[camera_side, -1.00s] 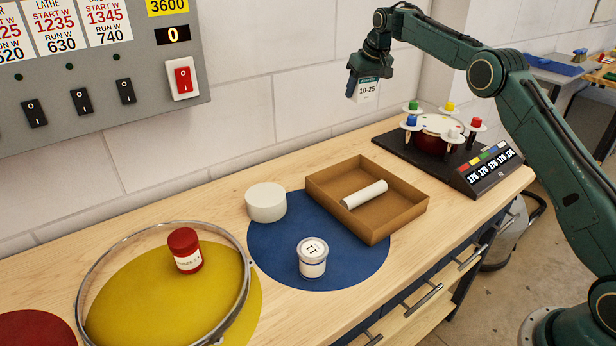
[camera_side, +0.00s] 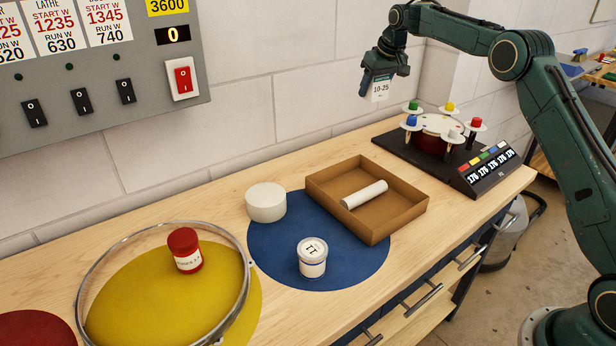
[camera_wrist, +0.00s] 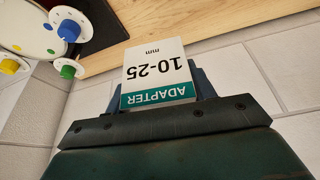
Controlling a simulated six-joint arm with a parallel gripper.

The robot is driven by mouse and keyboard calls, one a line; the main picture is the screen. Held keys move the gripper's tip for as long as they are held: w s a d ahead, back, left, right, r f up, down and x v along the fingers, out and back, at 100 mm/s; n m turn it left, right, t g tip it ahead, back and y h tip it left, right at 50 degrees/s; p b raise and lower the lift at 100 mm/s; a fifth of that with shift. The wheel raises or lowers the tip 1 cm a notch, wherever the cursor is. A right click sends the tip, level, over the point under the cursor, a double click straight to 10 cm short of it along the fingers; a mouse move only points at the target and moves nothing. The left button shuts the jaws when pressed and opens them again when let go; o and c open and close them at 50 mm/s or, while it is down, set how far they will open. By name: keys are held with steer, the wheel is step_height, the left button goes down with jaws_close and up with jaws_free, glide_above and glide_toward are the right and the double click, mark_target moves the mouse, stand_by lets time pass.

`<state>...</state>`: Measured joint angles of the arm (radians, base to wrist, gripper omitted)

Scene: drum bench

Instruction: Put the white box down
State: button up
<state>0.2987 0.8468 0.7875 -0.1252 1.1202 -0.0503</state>
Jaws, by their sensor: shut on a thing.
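The white box (camera_side: 380,90) has a teal band and the print "10-25"; in the wrist view the box (camera_wrist: 156,72) also reads "ADAPTER". My gripper (camera_side: 376,84) is shut on it and holds it in the air, near the wall, above and to the left of the black stand with the drum. Nothing touches the box from below. In the wrist view my gripper (camera_wrist: 165,100) covers the box's near end.
The black drum stand (camera_side: 455,165) carries several coloured knobs. A cardboard tray (camera_side: 405,215) holds a white cylinder (camera_side: 364,195). A white round block (camera_side: 266,203) and a lidded jar (camera_side: 312,258) stand at the blue disc (camera_side: 350,268). A ring (camera_side: 82,290) surrounds a red jar (camera_side: 185,250).

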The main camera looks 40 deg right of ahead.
steer(key=s+d+n, duration=0.1)
steer(key=s, duration=2.4)
steer(key=shift+d+f+y, duration=0.3)
steer(key=shift+d, duration=0.05)
steer(key=shift+s, duration=0.1)
glide_above(432, 198)
steer(key=s, duration=0.2)
steer(key=f, duration=1.5)
steer(key=shift+w+f, duration=0.25)
steer(key=shift+f, duration=0.15)
steer(key=shift+f, duration=2.1)
steer(key=shift+f, duration=0.15)
steer(key=o, duration=1)
steer(key=shift+o, duration=0.2)
